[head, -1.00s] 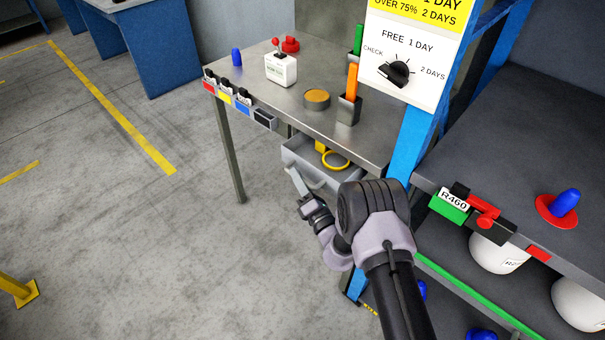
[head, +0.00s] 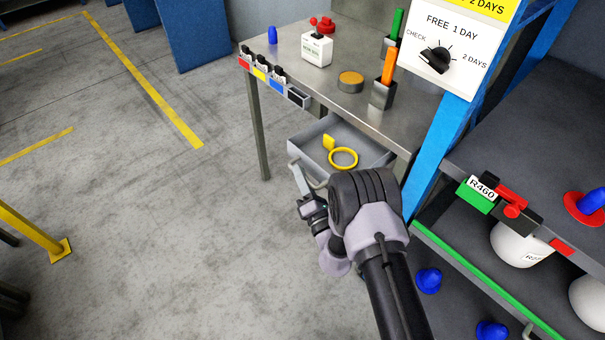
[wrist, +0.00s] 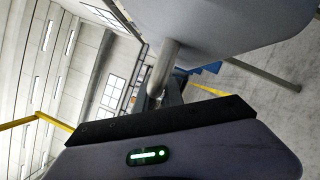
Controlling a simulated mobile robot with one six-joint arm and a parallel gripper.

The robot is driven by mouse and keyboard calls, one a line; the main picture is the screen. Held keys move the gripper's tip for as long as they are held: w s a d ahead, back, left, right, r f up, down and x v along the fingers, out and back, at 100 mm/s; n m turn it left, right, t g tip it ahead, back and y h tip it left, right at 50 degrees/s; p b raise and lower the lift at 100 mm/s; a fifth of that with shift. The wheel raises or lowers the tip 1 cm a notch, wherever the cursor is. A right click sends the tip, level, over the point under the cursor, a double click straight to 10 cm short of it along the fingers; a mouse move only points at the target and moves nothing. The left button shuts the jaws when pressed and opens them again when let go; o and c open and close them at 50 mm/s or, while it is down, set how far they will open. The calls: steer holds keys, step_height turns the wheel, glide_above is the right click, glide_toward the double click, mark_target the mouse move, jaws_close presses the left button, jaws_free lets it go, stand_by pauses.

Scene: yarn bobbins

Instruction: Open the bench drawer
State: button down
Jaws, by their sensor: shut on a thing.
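The bench drawer (head: 352,175) is a grey open-topped box under the metal bench (head: 345,98). It stands pulled out toward me, and its inside shows. A yellow ring with a tab (head: 343,158) lies in it. My gripper (head: 298,172) is at the drawer's front left, shut on the drawer handle, which my arm partly hides in the head view. In the wrist view the round metal handle bar (wrist: 163,70) runs down from the grey drawer front (wrist: 225,22) to my gripper.
A blue-framed rack (head: 436,140) with bobbins stands close on the right.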

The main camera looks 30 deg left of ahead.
steer(key=c, duration=1.5)
jaws_free()
steer(key=shift+o, duration=0.2)
steer(key=p+v, duration=1.7)
steer(key=p, duration=0.1)
steer(key=shift+s+d+f, duration=0.1)
steer(key=shift+s+d, duration=0.05)
